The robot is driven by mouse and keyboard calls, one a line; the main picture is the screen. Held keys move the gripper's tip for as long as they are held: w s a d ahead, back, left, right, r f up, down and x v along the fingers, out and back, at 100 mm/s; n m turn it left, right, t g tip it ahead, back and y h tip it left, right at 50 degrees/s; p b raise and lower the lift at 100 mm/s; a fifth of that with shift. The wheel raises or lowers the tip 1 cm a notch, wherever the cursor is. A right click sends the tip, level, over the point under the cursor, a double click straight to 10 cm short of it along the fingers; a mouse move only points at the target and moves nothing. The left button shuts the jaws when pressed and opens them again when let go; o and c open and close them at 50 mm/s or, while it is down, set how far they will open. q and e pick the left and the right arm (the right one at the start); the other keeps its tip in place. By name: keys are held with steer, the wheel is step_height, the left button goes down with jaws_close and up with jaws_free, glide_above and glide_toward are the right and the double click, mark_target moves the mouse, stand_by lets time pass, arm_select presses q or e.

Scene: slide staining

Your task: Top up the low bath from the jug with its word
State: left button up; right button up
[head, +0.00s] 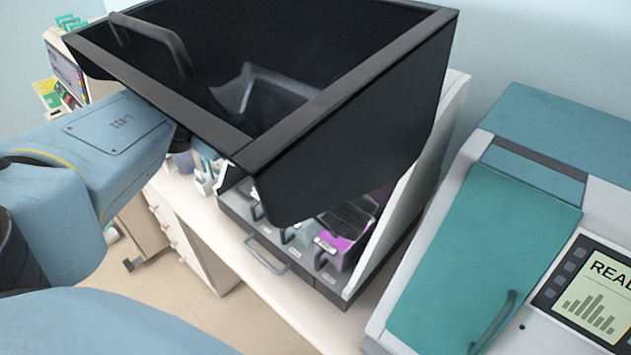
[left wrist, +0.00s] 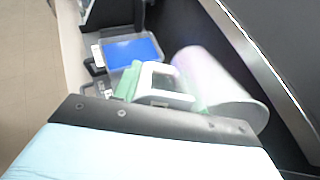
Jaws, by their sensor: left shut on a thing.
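A staining machine with a dark raised hood (head: 360,120) stands on the bench in the head view. Under the hood is a row of baths, one with magenta liquid (head: 345,240); others are partly hidden. In the left wrist view a bath with blue liquid (left wrist: 132,53) lies beyond my gripper. My left gripper (left wrist: 162,88), with green fingers, is shut on the handle of a whitish jug (left wrist: 225,90), which looks tilted over on its side. Any word on the jug cannot be read. In the head view my left arm passes behind the hood, which hides the gripper. My right gripper is not in view.
A drawer front with a grey handle (head: 265,256) is below the baths. A teal-lidded device with a screen (head: 590,300) stands at the right. Small items (head: 205,175) stand on the bench left of the machine. The hood's edge is close to my left arm.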

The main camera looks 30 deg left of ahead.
arm_select(q)
steer(key=shift+h, duration=0.3)
steer(key=g+h, duration=0.1)
steer(key=r+g+h, duration=0.1)
steer(key=shift+h, duration=0.3)
steer(key=g+h, duration=0.2)
steer(key=h, duration=0.1)
steer(key=s+d+g+h, duration=0.1)
steer(key=shift+f+g+p, duration=0.1)
steer(key=shift+g+p, duration=0.2)
